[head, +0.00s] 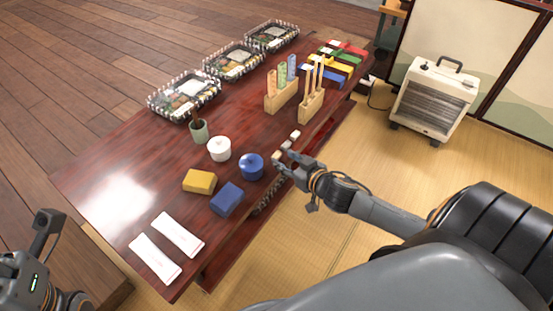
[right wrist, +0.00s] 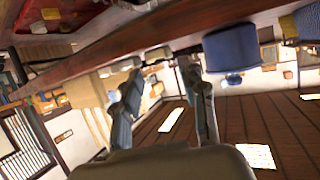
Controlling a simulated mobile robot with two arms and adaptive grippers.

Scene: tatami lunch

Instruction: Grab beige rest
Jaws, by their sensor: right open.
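The beige rest (head: 286,145) is a small block near the front edge of the dark red table, beside the blue lidded pot (head: 252,165). In the right wrist view the beige rest (right wrist: 157,54) lies just beyond and between the fingertips. My right gripper (head: 283,156) is open at the table edge, its fingers (right wrist: 160,78) spread with nothing held. A second, paler rest (head: 295,134) lies close by, also in the right wrist view (right wrist: 120,66). My left gripper (head: 46,224) shows partly at the lower left; its jaw state is unclear.
Wooden holders (head: 311,106) with upright sticks stand behind the rests. A white pot (head: 219,149), a yellow block (head: 200,181), a blue block (head: 227,199) and white napkins (head: 178,235) are on the table. A heater (head: 434,98) stands on the tatami at right.

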